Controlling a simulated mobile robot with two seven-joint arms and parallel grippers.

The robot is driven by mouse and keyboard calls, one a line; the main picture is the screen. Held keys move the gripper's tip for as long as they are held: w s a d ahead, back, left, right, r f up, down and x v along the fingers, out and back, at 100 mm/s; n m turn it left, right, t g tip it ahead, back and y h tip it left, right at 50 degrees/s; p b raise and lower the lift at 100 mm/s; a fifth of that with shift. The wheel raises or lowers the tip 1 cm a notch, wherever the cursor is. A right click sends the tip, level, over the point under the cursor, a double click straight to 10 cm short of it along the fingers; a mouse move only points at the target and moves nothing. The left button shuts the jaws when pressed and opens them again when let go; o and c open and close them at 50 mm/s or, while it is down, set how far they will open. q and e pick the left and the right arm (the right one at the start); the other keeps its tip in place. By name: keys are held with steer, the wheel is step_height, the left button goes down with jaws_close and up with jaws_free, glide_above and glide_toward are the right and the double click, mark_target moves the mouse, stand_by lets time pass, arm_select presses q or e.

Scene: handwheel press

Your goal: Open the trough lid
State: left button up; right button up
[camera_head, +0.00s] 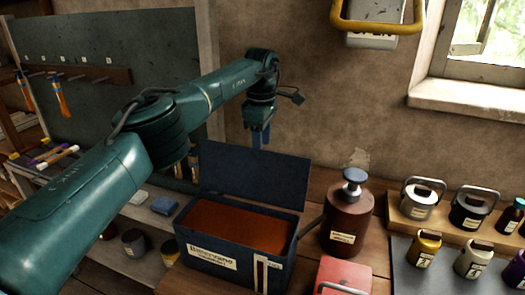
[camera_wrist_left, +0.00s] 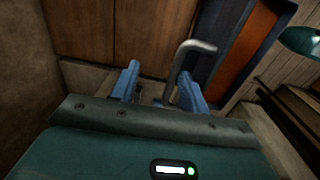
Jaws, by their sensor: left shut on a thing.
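The trough (camera_head: 222,262) is a dark blue box with a label on its front, standing on the wooden bench. Its lid (camera_head: 255,178) is raised and stands steeply at the back edge, so the red-brown inside (camera_head: 235,222) shows. My left gripper (camera_head: 260,140) is at the lid's top edge, with its blue fingers pointing down. In the left wrist view, a grey bent handle (camera_wrist_left: 178,68) lies between the blue fingers of the same gripper (camera_wrist_left: 160,82), which is shut on it. The lid hides the handle in the head view. My right gripper is not in view.
A brown canister (camera_head: 347,222) with a dark knob stands close to the trough's right. A red box (camera_head: 343,275) with a handle is in front of it. Several small pots and bottles stand at the right. A yellow handle (camera_head: 378,25) hangs on the wall above.

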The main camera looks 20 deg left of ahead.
arm_select(q)
step_height(320, 180, up, 9)
steer(key=shift+s+d+r+p, duration=0.15)
steer(key=shift+s+p, duration=0.15)
steer(key=shift+p, duration=0.05)
stand_by(0.3)
